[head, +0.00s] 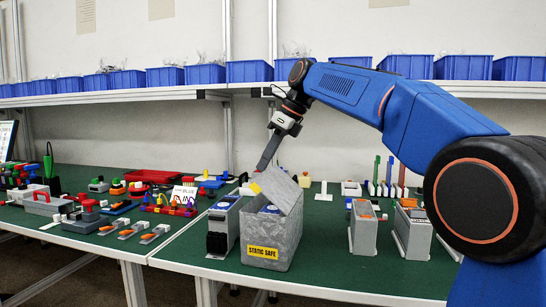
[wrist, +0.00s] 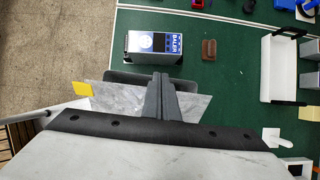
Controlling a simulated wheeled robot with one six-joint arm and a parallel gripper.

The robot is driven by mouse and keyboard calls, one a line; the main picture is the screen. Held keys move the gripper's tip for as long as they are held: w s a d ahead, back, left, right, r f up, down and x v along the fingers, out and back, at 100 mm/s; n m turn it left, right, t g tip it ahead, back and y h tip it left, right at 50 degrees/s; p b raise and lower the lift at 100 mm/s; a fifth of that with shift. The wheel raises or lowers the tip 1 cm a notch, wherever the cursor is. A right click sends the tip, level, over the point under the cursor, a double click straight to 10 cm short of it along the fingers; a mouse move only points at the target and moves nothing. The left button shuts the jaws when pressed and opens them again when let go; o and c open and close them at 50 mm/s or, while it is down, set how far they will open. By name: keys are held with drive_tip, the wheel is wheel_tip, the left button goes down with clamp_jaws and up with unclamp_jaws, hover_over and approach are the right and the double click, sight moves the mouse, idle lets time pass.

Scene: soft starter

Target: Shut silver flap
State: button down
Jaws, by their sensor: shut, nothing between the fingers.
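The silver box (head: 272,237) stands on the green table with a yellow STATIC SAFE label on its front. Its silver flap (head: 282,190) is raised and tilted, leaving the box open, with something blue and white partly visible inside. The flap also shows in the wrist view (wrist: 198,106), with a yellow patch at its left corner. My gripper (head: 261,168) is shut and empty, pointing down behind the flap's upper edge. In the wrist view its fingertips (wrist: 159,78) overlap the flap; whether they touch it I cannot tell.
A device with a dark front (head: 222,228) stands close left of the box. Grey units (head: 363,228) stand to its right. A small brown block (wrist: 209,49) lies near the device in the wrist view. Blue bins (head: 250,71) line the shelf behind.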

drive_tip(key=a+f, duration=0.1)
drive_tip(key=w+a+f+h, duration=0.1)
drive_tip(key=shift+f, duration=0.3)
drive_tip(key=shift+r, duration=0.1)
idle(1.3)
